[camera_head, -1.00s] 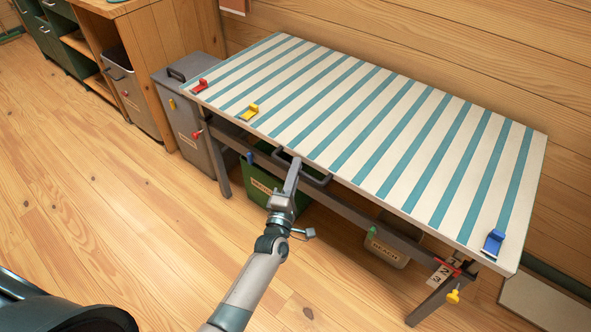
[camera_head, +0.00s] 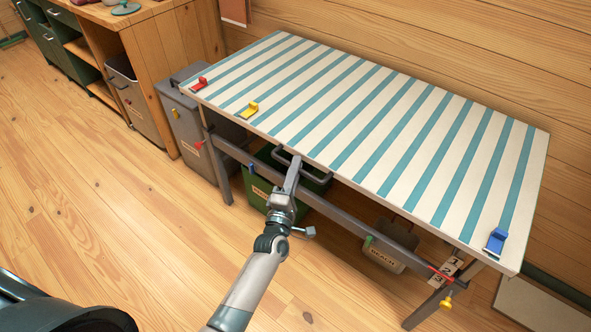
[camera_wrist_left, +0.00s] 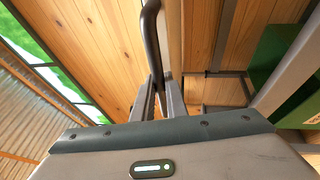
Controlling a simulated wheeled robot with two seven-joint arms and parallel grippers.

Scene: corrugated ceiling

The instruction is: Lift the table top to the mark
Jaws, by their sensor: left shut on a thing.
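The table top (camera_head: 360,128), striped white and teal, stands level against the wooden wall. A dark handle (camera_head: 318,179) is fixed along its front edge. My left gripper (camera_head: 292,172) is shut on this handle near its left end; in the left wrist view the fingers (camera_wrist_left: 159,88) close around the dark bar (camera_wrist_left: 152,35). A number plate (camera_head: 447,268) showing 1, 2 and 3 is at the right leg, with a red pointer (camera_head: 437,272) beside it; the exact reading is too small to tell. My right gripper is out of view.
Red (camera_head: 200,84), yellow (camera_head: 250,110) and blue (camera_head: 496,240) clips sit on the table top's edges. The floor in front is clear.

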